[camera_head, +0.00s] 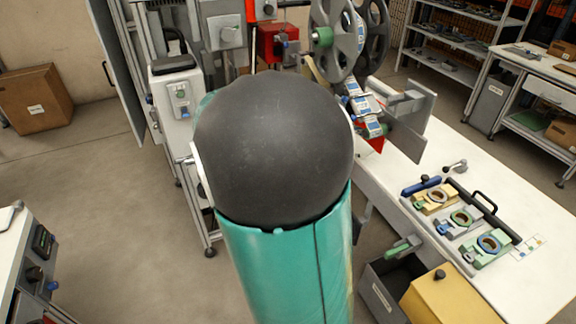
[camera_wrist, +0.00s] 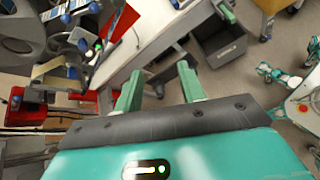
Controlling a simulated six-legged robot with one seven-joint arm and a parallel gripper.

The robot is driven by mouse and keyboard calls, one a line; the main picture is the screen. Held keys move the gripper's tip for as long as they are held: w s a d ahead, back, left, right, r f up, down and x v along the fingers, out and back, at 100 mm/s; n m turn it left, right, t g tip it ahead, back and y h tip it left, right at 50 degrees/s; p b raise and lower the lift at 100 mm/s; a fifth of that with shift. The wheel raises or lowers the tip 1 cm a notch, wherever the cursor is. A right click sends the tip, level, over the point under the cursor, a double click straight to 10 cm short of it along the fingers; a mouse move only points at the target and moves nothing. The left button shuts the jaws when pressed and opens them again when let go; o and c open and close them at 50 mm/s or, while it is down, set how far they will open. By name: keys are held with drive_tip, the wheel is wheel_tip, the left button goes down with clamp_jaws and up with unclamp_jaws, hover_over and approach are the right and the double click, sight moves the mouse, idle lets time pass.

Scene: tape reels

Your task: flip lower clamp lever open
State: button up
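In the wrist view my gripper (camera_wrist: 159,88) shows two green fingers set well apart, with nothing between them. In the head view my teal arm with its dark rounded joint fills the middle and hides the gripper. A reel machine with grey reels (camera_head: 338,38) and a green knob (camera_head: 323,37) stands behind the arm. Its reel (camera_wrist: 70,25) shows at the upper left of the wrist view, left of my fingers and apart from them. I cannot tell which part is the lower clamp lever.
A white table (camera_head: 480,200) at right holds a tray of several clamp-like fixtures (camera_head: 462,217). A dark bin (camera_head: 386,290) and a yellow box (camera_head: 446,298) stand at its front. A red box (camera_head: 279,42) is behind the arm. Floor at left (camera_head: 95,210) is clear.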

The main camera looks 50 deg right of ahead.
drive_tip(key=shift+a+m+t+y, duration=0.3)
drive_tip(key=shift+a+m+y, duration=0.1)
drive_tip(key=shift+a, duration=0.5)
